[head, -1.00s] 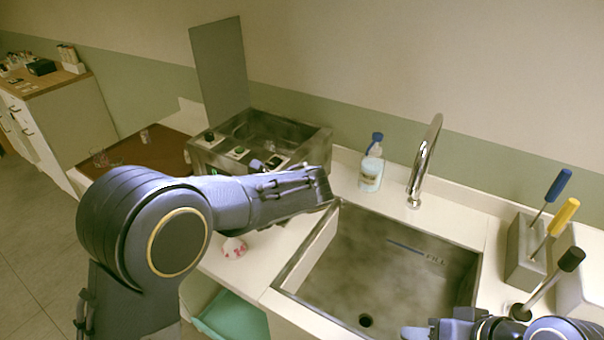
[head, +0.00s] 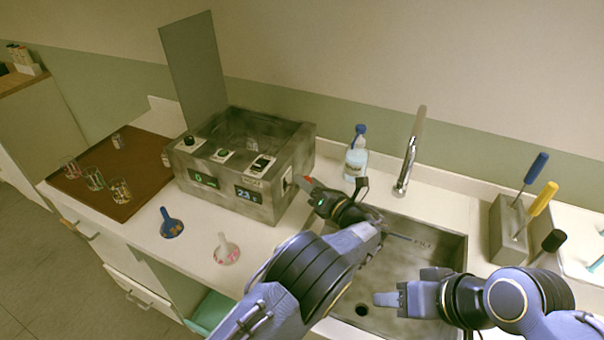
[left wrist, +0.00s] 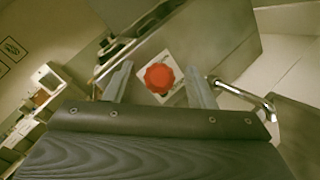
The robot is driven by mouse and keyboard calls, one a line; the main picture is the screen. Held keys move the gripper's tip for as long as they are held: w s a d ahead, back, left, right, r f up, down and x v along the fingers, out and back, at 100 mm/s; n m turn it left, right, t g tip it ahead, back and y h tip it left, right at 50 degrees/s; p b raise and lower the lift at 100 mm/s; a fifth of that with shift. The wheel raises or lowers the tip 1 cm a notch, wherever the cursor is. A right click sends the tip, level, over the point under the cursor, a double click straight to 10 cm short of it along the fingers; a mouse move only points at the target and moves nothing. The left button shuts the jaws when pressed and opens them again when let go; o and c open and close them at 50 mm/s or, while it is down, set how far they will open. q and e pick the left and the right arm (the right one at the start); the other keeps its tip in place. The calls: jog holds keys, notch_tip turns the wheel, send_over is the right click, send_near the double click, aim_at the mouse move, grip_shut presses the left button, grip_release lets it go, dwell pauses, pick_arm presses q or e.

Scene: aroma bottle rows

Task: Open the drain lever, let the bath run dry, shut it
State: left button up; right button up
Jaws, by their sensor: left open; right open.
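The bath is a grey metal box (head: 268,205) with its lid (head: 193,70) raised and two small lit displays on its front. Its water level cannot be made out. The red lever knob (left wrist: 159,77) sits on a pale plate (left wrist: 176,97) on the bath's side. In the head view a red spot (head: 308,181) shows beside my left gripper (head: 312,190), by the bath's right side. In the left wrist view my left gripper (left wrist: 159,84) is open, one finger on each side of the knob; contact is unclear. My right gripper (head: 392,298) is open and empty over the sink.
The sink (head: 455,250) with its chrome tap (head: 412,150) lies to the right, a capped bottle (head: 356,158) behind. A brown mat (head: 140,190) holds glasses. A tool block (head: 508,228) stands at right.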

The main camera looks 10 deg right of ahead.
pick_arm(q)
jog(key=shift+x, duration=1.5)
grip_shut()
